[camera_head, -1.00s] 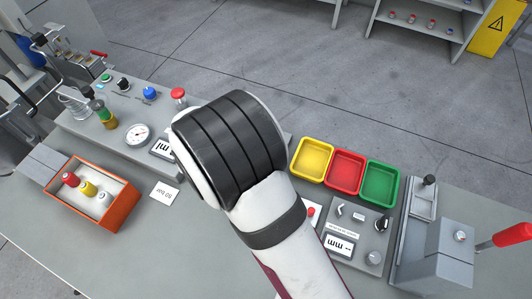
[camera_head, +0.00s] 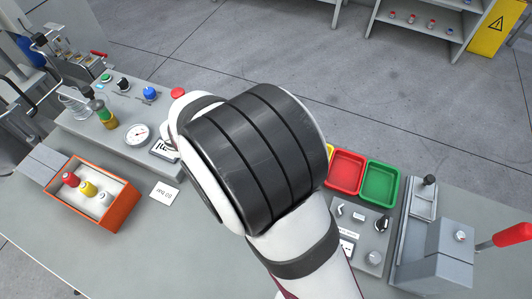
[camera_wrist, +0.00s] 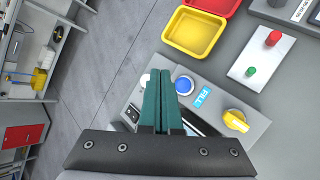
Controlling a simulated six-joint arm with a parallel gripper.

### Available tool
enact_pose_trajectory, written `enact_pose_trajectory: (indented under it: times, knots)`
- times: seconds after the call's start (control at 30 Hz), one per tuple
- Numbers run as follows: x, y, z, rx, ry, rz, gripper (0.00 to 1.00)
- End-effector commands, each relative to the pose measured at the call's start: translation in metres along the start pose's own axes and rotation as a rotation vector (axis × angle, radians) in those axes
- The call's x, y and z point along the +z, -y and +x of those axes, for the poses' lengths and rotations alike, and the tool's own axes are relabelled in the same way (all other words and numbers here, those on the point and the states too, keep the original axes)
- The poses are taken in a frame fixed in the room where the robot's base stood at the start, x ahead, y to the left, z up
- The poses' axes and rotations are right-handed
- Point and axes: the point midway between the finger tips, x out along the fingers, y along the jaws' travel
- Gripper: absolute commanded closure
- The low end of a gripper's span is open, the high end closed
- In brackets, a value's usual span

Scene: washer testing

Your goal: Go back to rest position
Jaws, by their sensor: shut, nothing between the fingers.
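My gripper (camera_wrist: 161,100) shows in the wrist view, its two green fingers pressed together with nothing between them. It hangs above the grey control panel, in front of a blue button (camera_wrist: 184,85) and a yellow knob (camera_wrist: 235,121). In the head view my white and black arm covers the middle of the bench, and my gripper is hidden behind it.
An orange box (camera_head: 118,212) with several coloured parts stands at the left. Red (camera_head: 346,173) and green (camera_head: 380,184) trays are right of my arm; the yellow tray (camera_wrist: 194,32) is mostly hidden in the head view. A grey press with a red handle (camera_head: 513,235) stands far right.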

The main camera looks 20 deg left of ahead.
Motion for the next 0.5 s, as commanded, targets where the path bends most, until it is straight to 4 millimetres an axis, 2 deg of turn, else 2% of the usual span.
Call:
enact_pose_trajectory:
  times: [0.37,0.43,0.47,0.5]
  knots:
    - [0.0,0.0,0.0,0.0,0.0,0.0,1.0]
    - [0.009,0.001,0.001,-0.018,0.007,0.033,1.0]
    - [0.02,0.002,0.002,-0.039,0.015,0.072,1.0]
    - [0.043,0.007,0.004,-0.086,0.033,0.16,1.0]
